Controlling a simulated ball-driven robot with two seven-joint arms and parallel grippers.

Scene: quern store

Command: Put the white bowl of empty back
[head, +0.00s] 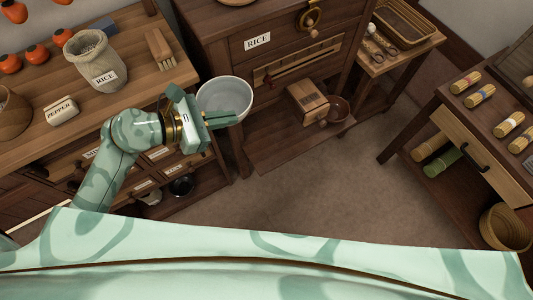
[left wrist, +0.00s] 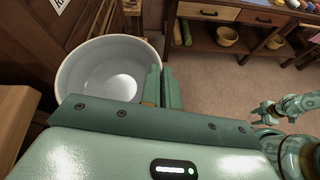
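The white bowl (head: 225,97) is in the air in front of the rice cabinet, beside the left counter's edge. It looks empty inside. My left gripper (head: 221,120) is at the bowl's near side. In the left wrist view its fingers (left wrist: 163,88) are close together with the bowl's rim between them, and the bowl (left wrist: 105,70) hangs to their left. My right gripper (left wrist: 262,112) shows small at the right of the left wrist view, away from the bowl, its fingers apart and empty. It is not visible in the head view.
The left counter holds a sack labelled RICE (head: 96,58), a brush (head: 160,48) and a PEPPER block (head: 61,110). A wooden box (head: 307,101) and small brown bowl (head: 337,108) sit on the cabinet's low ledge. A right table (head: 445,125) bears several bundles. The floor between is clear.

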